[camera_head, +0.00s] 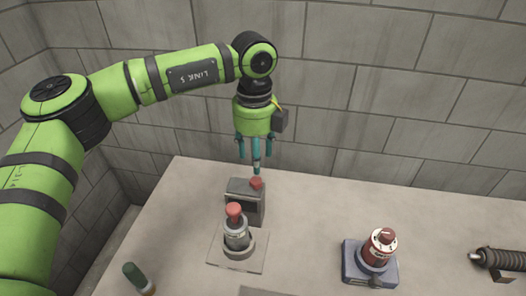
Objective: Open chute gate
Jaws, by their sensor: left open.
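My left gripper (256,158) comes down from the left arm with its teal fingers pointing down, open and empty. It hangs above and behind a dark grey box (245,206) that has a small red knob (257,183) on its top right. The fingertips look close to this knob, but I cannot tell the height gap. In front of the box stands a grey lever unit (236,241) with a red ball top (234,209), on a square plate. I cannot tell which of these works the chute gate. My right gripper is not in view.
A red and white dial unit (377,248) sits on a blue-grey base to the right. A dark coiled piece (500,259) lies at the right edge. A green-topped cylinder (134,273) is at the front left. A block wall (400,120) stands behind the table (310,200).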

